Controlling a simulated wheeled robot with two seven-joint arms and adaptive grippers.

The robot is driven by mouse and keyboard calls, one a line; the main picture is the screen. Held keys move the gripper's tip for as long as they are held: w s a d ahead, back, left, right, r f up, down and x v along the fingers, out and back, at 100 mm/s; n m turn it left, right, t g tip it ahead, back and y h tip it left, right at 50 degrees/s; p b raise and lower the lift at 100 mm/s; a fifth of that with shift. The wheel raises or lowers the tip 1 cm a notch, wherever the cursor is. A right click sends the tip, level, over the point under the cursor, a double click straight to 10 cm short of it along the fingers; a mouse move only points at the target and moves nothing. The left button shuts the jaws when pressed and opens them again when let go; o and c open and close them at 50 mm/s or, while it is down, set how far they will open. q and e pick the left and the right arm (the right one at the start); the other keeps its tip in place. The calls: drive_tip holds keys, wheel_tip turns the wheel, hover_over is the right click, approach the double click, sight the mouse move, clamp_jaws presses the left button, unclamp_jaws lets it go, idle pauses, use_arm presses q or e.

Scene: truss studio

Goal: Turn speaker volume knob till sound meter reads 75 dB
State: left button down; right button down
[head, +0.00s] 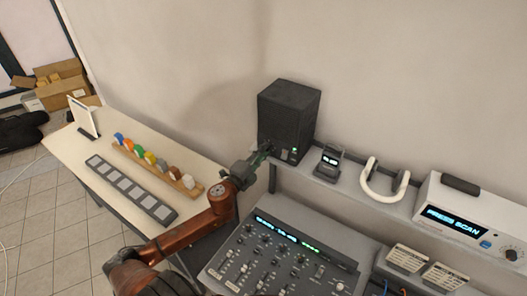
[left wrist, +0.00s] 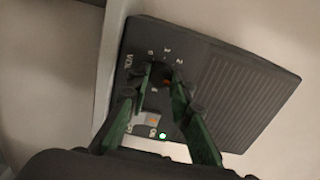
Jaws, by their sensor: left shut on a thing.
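The black speaker (head: 288,112) stands on the shelf against the wall in the head view. Its front with a ribbed grille (left wrist: 245,95) and a numbered dial fills the left wrist view. My left gripper (head: 262,153) is at the lower front of the speaker. In the left wrist view its green fingers (left wrist: 161,88) are shut around the volume knob (left wrist: 161,74), which is mostly hidden between them. The sound meter (head: 329,160) stands just right of the speaker with a lit display too small to read. My right gripper is out of view.
A mixing console (head: 285,250) lies below the shelf. White headphones (head: 384,182) and a white scanner unit (head: 470,225) are to the right on the shelf. A table (head: 95,150) with coloured items on a rack stands left.

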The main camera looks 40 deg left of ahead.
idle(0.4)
use_arm(q)
drive_tip(key=c, duration=1.7)
unclamp_jaws()
drive_tip(key=shift+c, duration=0.2)
drive_tip(key=shift+s, duration=0.1)
drive_tip(key=s+d, duration=0.1)
drive_tip(key=s, duration=1)
drive_tip(key=shift+s+d, duration=0.15)
drive_tip(key=shift+s, duration=0.25)
